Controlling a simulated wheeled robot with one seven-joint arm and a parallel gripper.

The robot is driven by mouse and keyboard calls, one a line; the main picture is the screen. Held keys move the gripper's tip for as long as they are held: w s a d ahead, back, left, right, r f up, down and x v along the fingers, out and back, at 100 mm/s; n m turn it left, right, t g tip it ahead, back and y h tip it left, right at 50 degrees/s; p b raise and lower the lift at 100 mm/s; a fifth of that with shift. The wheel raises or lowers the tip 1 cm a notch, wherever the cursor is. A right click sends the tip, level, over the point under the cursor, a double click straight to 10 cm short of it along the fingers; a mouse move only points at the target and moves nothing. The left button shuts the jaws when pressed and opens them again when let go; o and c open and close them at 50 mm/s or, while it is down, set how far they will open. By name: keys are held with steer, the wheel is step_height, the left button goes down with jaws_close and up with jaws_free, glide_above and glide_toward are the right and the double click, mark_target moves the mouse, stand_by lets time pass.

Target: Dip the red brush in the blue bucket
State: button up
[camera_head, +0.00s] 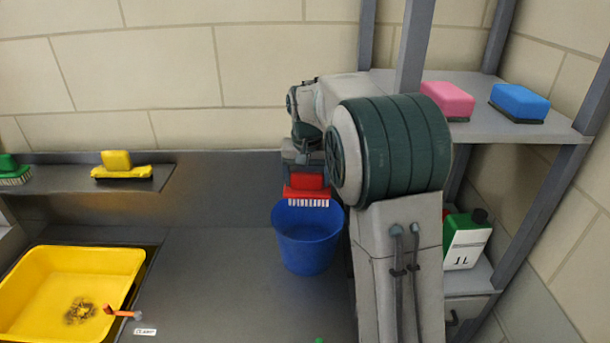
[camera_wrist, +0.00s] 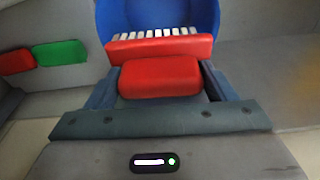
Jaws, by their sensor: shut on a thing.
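My gripper (camera_head: 308,164) is shut on the red brush (camera_head: 307,188) and holds it with its white bristles pointing down. The brush is over the blue bucket (camera_head: 307,252), near its far rim, and the bristles appear about level with the opening. In the wrist view the red brush (camera_wrist: 160,76) sits between the fingers, with the blue bucket (camera_wrist: 150,17) beyond its bristles. The bucket stands upright on the grey counter. How far the bristles reach into the bucket, and what it contains, I cannot tell.
A yellow basin (camera_head: 120,262) is at the left. A ledge holds a green brush (camera_head: 10,170) and a yellow brush (camera_head: 118,160). Pink (camera_head: 448,101) and blue (camera_head: 520,102) sponge-like blocks lie on the right shelf, above a green-and-white container (camera_head: 466,238). The counter (camera_head: 215,280) left of the bucket is mostly clear.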

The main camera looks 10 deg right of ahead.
mark_target(308, 189)
step_height(308, 189, down, 3)
steer(key=shift+w+d+f+b, duration=0.1)
steer(key=shift+d+b, duration=0.05)
steer(key=shift+b, duration=0.8)
steer(key=shift+f+b, duration=1.95)
steer(key=shift+f, duration=0.8)
steer(key=shift+r, duration=0.15)
steer(key=shift+r+p, duration=2.95)
steer(key=shift+r, duration=0.8)
steer(key=shift+r+p, duration=1.6)
steer(key=shift+r, duration=0.45)
steer(key=shift+f, duration=0.2)
